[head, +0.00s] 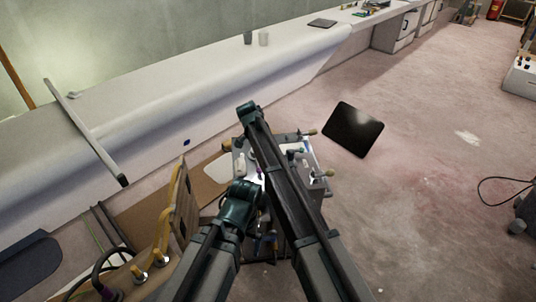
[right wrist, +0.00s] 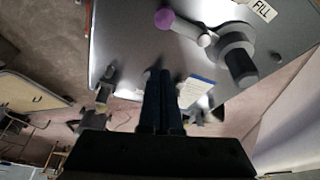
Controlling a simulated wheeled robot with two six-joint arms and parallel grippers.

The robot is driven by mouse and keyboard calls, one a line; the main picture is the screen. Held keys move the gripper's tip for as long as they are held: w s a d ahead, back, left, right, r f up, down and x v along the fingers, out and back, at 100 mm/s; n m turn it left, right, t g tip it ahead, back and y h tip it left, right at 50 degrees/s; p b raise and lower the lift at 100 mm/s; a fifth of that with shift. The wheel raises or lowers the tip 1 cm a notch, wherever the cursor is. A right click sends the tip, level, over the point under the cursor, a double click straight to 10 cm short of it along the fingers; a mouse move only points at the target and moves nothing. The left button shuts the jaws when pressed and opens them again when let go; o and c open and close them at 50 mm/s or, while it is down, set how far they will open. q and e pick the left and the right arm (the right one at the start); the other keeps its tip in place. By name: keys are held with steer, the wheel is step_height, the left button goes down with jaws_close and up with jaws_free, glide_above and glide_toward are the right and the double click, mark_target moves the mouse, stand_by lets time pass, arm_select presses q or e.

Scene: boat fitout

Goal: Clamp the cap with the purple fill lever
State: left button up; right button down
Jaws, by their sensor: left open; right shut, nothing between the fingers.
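The purple knob (right wrist: 165,18) of the fill lever shows at the top of the right wrist view. A short pale arm joins it to a round grey hub with a dark handle (right wrist: 238,62), beside a FILL label (right wrist: 262,9). My right gripper (right wrist: 160,78) is shut and empty, with its dark fingers below the lever and apart from it. In the head view, the metal-topped unit (head: 310,160) stands partly behind my arms. My left gripper is open over the near part of this unit; its fingertips are hard to make out. I cannot tell how the cap sits.
A white card with a blue edge (right wrist: 196,93) is on the panel near my right fingers. A black panel (head: 353,129) lies on the floor to the right. A long white bench (head: 180,110) runs behind.

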steer(key=w+p+v, duration=0.1)
steer(key=p+v, duration=0.4)
steer(key=v, duration=0.1)
steer(key=shift+s+a+r, duration=0.2)
steer(key=shift+a+r, duration=0.05)
steer(key=s+d+n+y, duration=0.1)
steer(key=s+d+n, duration=0.35)
steer(key=s, duration=0.65)
steer(key=s+d+f+n+y, duration=0.1)
steer(key=s+d+n, duration=0.4)
steer(key=s, duration=0.6)
steer(key=s+d+n+y, duration=0.2)
steer(key=s+d+n, duration=0.1)
steer(key=s+d, duration=0.55)
steer(key=s+a+n+g+h, duration=0.2)
steer(key=s+a+n, duration=0.3)
steer(key=a, duration=0.7)
step_height(320, 180, up, 13)
steer(key=s+p, duration=0.2)
steer(key=p, duration=1.1)
steer(key=shift+a+m, duration=0.45)
